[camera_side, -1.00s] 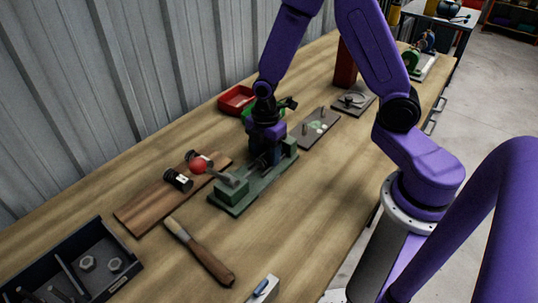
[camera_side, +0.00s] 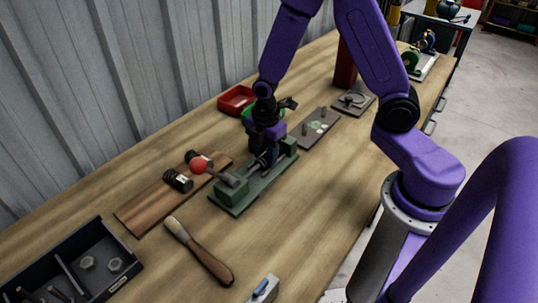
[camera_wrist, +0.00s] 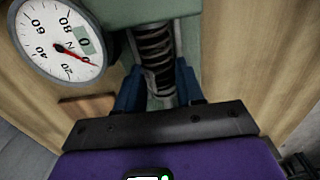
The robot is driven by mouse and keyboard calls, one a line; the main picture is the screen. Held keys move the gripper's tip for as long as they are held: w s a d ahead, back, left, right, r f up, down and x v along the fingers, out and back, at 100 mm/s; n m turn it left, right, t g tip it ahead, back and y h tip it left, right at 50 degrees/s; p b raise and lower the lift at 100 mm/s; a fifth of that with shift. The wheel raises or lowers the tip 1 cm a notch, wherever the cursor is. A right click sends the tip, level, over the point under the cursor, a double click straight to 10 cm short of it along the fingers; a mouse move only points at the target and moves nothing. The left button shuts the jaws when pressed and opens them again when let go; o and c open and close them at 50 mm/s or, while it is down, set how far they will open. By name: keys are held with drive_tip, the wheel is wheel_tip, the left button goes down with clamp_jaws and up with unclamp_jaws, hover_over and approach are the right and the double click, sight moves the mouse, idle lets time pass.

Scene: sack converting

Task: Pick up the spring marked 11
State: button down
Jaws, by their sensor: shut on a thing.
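A dark coil spring (camera_wrist: 153,48) sits on a pale rod in the green fixture (camera_wrist: 120,12), seen in the wrist view. My gripper (camera_wrist: 158,88) has its blue fingers on either side of the spring's near end, shut on it. No number on the spring can be read. In the side view my gripper (camera_side: 265,158) reaches down into the green fixture (camera_side: 228,203) on the bench. The spring is hidden there by my gripper and the fixture.
A dial gauge (camera_wrist: 58,42) is beside the spring. A wooden board (camera_side: 140,214) with black cylinders, a brush (camera_side: 205,260) and a black tray (camera_side: 128,266) lie nearby. A plate with pegs (camera_side: 325,118) stands behind.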

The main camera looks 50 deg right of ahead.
sight(266, 154)
drive_tip(key=shift+r, duration=0.2)
drive_tip(key=shift+r, duration=3.25)
